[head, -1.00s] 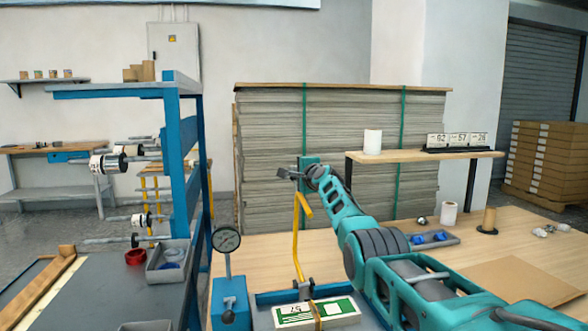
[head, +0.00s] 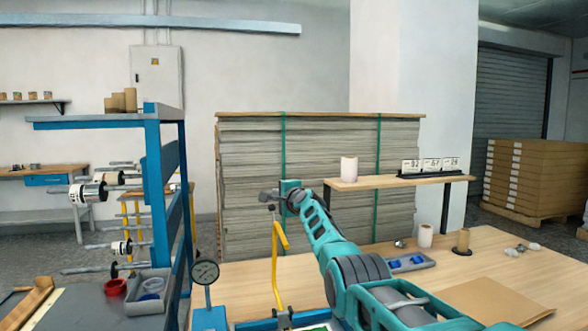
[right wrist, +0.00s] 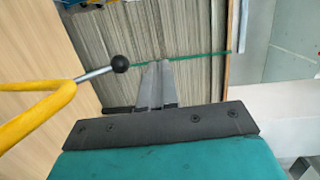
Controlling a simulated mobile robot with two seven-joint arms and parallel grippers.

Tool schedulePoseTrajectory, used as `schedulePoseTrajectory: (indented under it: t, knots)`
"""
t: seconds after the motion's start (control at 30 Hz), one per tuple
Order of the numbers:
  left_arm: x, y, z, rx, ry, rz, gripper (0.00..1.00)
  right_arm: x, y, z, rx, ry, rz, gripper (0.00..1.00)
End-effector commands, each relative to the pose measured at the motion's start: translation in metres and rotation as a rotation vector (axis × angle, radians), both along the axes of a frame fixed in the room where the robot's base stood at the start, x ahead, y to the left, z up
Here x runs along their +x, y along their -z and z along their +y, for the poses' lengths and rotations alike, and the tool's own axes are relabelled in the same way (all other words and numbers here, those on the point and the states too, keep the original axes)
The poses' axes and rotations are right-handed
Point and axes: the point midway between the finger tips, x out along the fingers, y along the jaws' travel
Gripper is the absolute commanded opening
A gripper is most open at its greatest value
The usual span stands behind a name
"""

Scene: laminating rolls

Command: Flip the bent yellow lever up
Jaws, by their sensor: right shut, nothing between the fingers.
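The bent yellow lever (head: 276,268) stands roughly upright on the bench, with a kink near its top. In the right wrist view the yellow lever (right wrist: 38,112) comes in from the left and ends in a metal rod with a black ball knob (right wrist: 121,63). My right gripper (head: 265,195) is shut and empty, close above the lever's top in the head view. In the right wrist view my right gripper's fingers (right wrist: 157,82) are together, just right of the knob with a visible gap. The lever's foot is partly cut off in the head view. My left gripper is not in view.
A dial gauge (head: 205,272) stands left of the lever. A blue rack (head: 153,190) with rolls rises farther left. A tall stack of grey sheets (head: 240,190) is behind the gripper. A wooden shelf (head: 400,184) with a white roll stands right of my arm.

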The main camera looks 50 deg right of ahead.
Motion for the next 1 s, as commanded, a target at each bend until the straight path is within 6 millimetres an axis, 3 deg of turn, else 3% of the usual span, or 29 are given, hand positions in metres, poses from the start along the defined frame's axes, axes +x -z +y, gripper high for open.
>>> schedulePoseTrajectory:
  t: [0.2,0.5,1.0]
  knots:
    - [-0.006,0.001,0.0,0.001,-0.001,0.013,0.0,-0.012,-0.012,0.002,-0.007,0.0,-0.002,0.0]
    - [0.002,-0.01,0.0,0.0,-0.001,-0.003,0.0,-0.034,-0.036,0.01,-0.004,0.003,-0.004,0.0]
    - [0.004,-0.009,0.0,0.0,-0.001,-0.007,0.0,-0.065,-0.07,0.02,-0.003,0.002,-0.003,0.0]
